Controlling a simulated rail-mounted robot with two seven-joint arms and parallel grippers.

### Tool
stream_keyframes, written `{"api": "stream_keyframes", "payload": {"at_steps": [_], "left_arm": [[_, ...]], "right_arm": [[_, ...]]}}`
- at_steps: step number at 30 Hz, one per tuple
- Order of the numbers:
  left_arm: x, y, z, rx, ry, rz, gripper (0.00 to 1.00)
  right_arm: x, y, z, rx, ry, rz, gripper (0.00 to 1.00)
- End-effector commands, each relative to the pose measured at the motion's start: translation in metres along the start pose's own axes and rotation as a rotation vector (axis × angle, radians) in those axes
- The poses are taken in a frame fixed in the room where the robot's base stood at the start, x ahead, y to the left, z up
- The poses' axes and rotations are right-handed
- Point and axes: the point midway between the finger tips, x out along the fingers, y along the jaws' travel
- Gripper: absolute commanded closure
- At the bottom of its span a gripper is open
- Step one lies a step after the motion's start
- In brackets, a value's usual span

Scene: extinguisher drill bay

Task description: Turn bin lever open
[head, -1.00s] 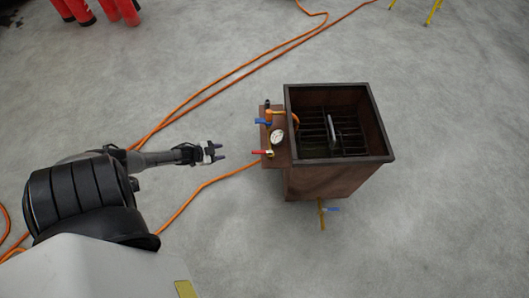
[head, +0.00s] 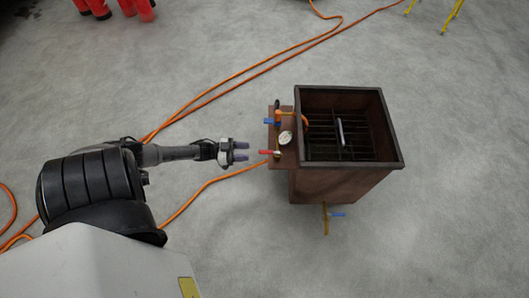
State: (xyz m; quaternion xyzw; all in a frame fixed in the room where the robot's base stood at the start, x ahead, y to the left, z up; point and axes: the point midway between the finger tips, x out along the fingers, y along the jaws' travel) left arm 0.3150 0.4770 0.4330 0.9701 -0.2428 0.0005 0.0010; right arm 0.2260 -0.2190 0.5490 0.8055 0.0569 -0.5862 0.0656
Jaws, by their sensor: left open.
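The bin (head: 345,185) is a square, rust-brown metal box with an open top and a grate inside. A side panel (head: 288,163) on its left carries a round gauge (head: 285,138), a red lever (head: 268,153) and a blue lever (head: 270,121). Another blue lever (head: 338,214) sits on a brass pipe low at the front. My left gripper (head: 243,153) is open and empty, its fingers pointing right. Its tips are just left of the red lever, with a small gap seen from above. My right gripper is out of view.
Orange hoses (head: 215,88) run over the grey concrete floor, one passing to the bin's side panel. Red extinguishers (head: 127,7) stand at the top left. Yellow legs (head: 452,15) show at the top right. The floor right of the bin is clear.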

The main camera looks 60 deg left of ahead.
Motion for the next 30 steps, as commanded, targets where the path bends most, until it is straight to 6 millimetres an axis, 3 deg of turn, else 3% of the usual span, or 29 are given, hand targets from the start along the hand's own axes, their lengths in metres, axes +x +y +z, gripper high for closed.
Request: {"api": "stream_keyframes", "payload": {"at_steps": [6,12,18,30], "left_arm": [[0.041,0.0,0.002,0.002,0.002,0.001,0.57],[0.066,0.0,0.002,0.002,0.0,0.0,0.57],[0.08,0.0,0.001,0.001,0.0,0.0,0.57],[0.083,0.0,0.0,0.001,-0.001,-0.001,0.58]], "right_arm": [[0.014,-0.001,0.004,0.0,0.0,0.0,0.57],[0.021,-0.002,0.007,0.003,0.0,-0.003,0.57],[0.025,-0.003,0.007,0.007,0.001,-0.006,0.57],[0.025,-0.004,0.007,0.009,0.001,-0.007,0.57]]}}
